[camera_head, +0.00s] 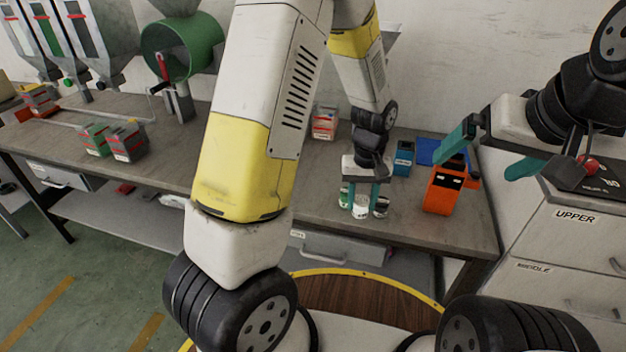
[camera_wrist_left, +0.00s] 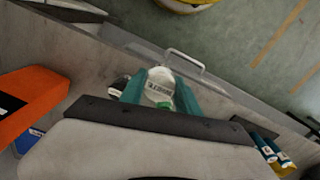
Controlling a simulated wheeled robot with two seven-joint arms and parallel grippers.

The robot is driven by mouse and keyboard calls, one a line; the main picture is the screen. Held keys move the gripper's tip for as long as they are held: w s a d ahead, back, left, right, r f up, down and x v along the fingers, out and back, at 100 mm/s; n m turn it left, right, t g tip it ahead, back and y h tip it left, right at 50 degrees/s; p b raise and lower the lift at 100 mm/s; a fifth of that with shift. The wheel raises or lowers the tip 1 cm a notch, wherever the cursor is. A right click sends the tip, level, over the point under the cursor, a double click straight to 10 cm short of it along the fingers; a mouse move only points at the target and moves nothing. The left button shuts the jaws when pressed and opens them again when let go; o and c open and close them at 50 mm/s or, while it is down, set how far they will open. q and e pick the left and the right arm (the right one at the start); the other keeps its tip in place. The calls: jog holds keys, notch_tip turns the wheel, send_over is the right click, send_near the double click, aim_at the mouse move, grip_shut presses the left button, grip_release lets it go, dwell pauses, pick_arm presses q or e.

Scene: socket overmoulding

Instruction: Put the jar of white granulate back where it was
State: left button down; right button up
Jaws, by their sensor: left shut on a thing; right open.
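The jar of white granulate (camera_head: 360,207) is a small clear jar with white content and a label, near the front edge of the workbench in the head view. It also shows in the left wrist view (camera_wrist_left: 159,88). My left gripper (camera_head: 360,192) points down and is shut on this jar, one finger on each side. Other small jars stand close on both sides, one at the left (camera_head: 344,196) and one at the right (camera_head: 381,207). I cannot tell whether the held jar touches the bench. My right gripper (camera_head: 486,155) is open and empty, above the bench's right end.
An orange container (camera_head: 438,192) and a blue box (camera_head: 403,158) stand right of the jars. A blue tray (camera_head: 432,148) lies behind them. A white drawer cabinet (camera_head: 572,238) stands at the right. Bench space (camera_head: 310,190) left of the jars is clear.

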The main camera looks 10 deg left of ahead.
pick_arm(q)
jog(key=shift+w+a+f, duration=0.1)
jog(key=shift+a+f, duration=0.05)
jog(key=shift+a, duration=0.15)
jog(key=w+a, duration=0.2)
jog(key=a, duration=0.2)
jog(key=w+a+f, duration=0.1)
jog(key=w+a, duration=0.2)
jog(key=a, duration=0.1)
jog(key=w+a, duration=0.3)
jog(key=a, duration=0.1)
jog(key=shift+a+f, duration=0.2)
jog(key=shift+a, duration=0.1)
jog(key=shift+w+a+f, duration=0.1)
jog(key=shift+a+f, duration=0.05)
jog(key=shift+f, duration=0.75)
jog(key=shift+a+f, duration=0.15)
jog(key=shift+f, duration=0.75)
jog(key=c, duration=0.9)
grip_release()
jog(key=shift+f, duration=0.15)
